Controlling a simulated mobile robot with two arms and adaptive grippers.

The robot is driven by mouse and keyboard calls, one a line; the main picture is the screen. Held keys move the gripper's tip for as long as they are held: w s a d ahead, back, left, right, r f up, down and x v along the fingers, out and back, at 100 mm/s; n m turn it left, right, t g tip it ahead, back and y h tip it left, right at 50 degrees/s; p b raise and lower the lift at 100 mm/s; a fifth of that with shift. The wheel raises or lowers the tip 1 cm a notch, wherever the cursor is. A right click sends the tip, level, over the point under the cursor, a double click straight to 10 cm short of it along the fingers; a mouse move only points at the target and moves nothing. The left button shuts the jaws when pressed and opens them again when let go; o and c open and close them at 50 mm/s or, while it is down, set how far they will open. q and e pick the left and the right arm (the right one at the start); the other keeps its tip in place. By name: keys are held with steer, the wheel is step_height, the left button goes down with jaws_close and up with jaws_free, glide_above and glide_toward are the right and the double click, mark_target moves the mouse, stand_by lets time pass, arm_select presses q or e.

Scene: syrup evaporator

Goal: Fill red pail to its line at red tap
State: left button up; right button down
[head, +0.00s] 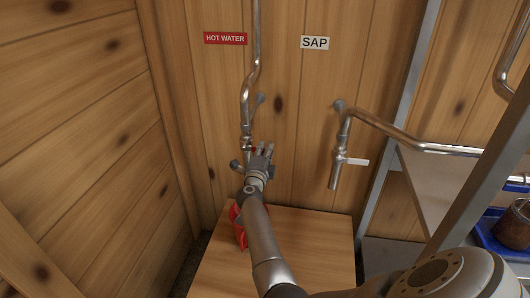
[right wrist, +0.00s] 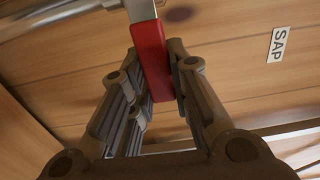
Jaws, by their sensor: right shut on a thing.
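The red tap (head: 247,143) is on a steel pipe under the "HOT WATER" sign on the back wall. My right gripper (head: 263,153) is up at this tap, and the right wrist view shows its fingers (right wrist: 158,85) shut on the tap's red handle (right wrist: 150,58). The red pail (head: 239,228) stands on the wooden stand below the tap, mostly hidden behind my right arm. Its inside, its line and any water stream cannot be seen. My left gripper is not in view.
The wooden stand (head: 318,240) has a bare top to the right of my arm. A second tap (head: 336,168) with a white lever hangs under the "SAP" sign (head: 314,42). A metal-framed shelf stands at right, with a blue tray (head: 484,232) holding a brown pot (head: 514,228).

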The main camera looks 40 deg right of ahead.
steer(key=shift+f, duration=0.1)
steer(key=c, duration=1.3)
jaws_free()
